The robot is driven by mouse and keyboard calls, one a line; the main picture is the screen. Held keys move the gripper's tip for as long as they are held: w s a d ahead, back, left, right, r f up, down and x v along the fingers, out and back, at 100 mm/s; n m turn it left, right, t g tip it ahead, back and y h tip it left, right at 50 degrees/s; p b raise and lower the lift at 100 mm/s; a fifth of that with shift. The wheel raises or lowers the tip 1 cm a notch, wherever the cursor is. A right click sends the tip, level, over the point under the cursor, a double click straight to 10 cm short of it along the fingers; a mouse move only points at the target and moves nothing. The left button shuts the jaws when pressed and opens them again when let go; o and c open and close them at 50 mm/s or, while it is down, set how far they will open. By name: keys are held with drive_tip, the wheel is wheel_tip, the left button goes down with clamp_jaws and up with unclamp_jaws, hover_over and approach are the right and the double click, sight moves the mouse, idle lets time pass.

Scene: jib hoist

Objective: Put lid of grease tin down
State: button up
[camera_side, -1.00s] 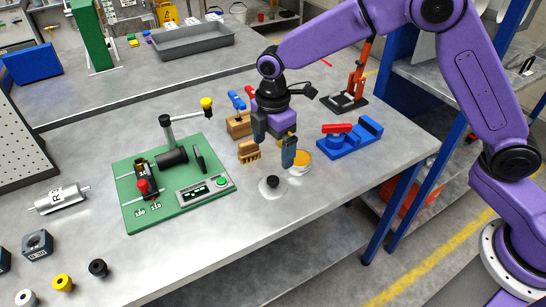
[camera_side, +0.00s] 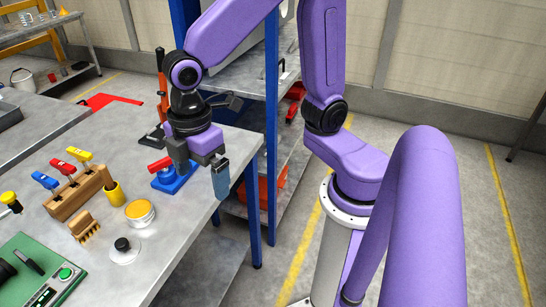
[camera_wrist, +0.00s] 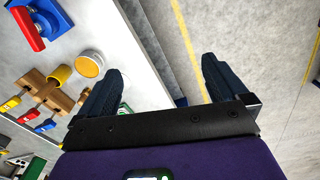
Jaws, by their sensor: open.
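The grease tin (camera_side: 140,215) stands open on the table, with orange-yellow grease showing inside. Its lid (camera_side: 125,255), a pale disc with a black knob, lies on the table in front of the tin, knob up and apart from it. My gripper (camera_side: 202,180) is open and empty, above the table's right edge, to the right of the tin. In the wrist view, my spread fingers (camera_wrist: 160,78) have nothing between them, and the tin (camera_wrist: 90,65) shows left of them. I cannot make out the lid in that view.
A green board (camera_side: 40,275) lies at the front left.

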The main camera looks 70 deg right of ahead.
drive_tip(key=s+d+m, duration=0.2)
drive_tip(key=s+d, duration=0.8)
drive_tip(key=s, duration=0.1)
drive_tip(key=shift+s+f+m, duration=0.25)
drive_tip(key=shift+f+m, duration=0.05)
